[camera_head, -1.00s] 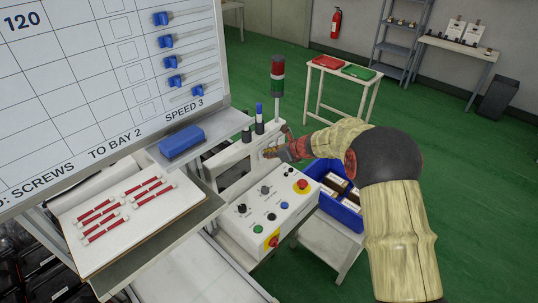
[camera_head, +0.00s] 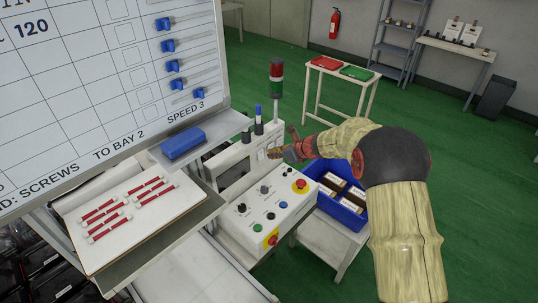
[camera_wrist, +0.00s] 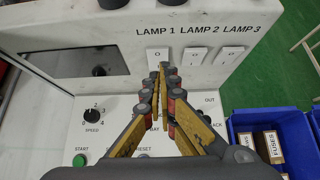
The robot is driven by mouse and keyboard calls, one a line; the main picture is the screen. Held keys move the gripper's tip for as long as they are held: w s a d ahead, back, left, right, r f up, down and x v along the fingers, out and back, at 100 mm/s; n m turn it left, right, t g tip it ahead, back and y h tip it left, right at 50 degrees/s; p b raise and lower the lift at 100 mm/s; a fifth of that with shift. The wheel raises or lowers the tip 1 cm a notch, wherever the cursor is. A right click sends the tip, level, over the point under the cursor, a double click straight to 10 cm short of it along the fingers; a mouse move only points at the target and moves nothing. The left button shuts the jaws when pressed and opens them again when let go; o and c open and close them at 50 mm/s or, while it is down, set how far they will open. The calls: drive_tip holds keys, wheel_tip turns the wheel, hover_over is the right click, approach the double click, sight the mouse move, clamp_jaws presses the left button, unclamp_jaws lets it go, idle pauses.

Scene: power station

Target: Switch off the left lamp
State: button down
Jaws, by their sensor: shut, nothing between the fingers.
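The Lamp 1 switch (camera_wrist: 157,54) is a white rocker at the left of a row of three on the white panel, under its printed label. The Lamp 2 switch (camera_wrist: 193,54) and Lamp 3 switch (camera_wrist: 230,53) sit to its right. My gripper (camera_wrist: 163,67) is shut and empty. Its tips overlap the lower edge of the Lamp 1 switch in the wrist view; I cannot tell whether they touch it. In the head view my gripper (camera_head: 271,154) points left at the panel (camera_head: 236,174). The rocker positions are too small to read surely.
Below the switches is a sloped console (camera_head: 264,215) with knobs, buttons and a red stop button (camera_head: 300,186). A blue bin (camera_head: 345,205) with boxes stands to the right. A signal tower (camera_head: 276,80) rises behind. A whiteboard (camera_head: 95,75) fills the left.

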drive_tip(key=a+r+p+v, duration=0.1)
drive_tip(key=v, duration=0.9)
drive_tip(key=shift+d+r, duration=0.25)
drive_tip(key=shift+r, duration=0.15)
drive_tip(key=shift+w, duration=0.1)
drive_tip(key=s+f+n+g+h, duration=0.1)
drive_tip(key=s+f+n+g, duration=0.1)
drive_tip(key=s+n, duration=0.45)
drive_tip(key=s+f+n+g, duration=0.2)
drive_tip(key=s+f+n, duration=0.1)
drive_tip(key=s+n, duration=0.4)
drive_tip(key=s+d+r+n+t+h+b, duration=0.1)
drive_tip(key=s+d+r+n+h+b, duration=0.1)
drive_tip(key=s, duration=0.9)
drive_tip(key=s+d+r+n+h+b, duration=0.2)
drive_tip(key=s+d+r+n, duration=0.2)
drive_tip(key=s+n, duration=0.3)
drive_tip(key=s+d+r+n+t+h+b, duration=0.1)
drive_tip(key=s+d+r+n+h+b, duration=0.1)
drive_tip(key=s, duration=1.2)
drive_tip(key=shift+s+d+r+n+t+b, duration=0.3)
drive_tip(key=shift+d+r+n+b, duration=0.45)
drive_tip(key=shift+n, duration=0.5)
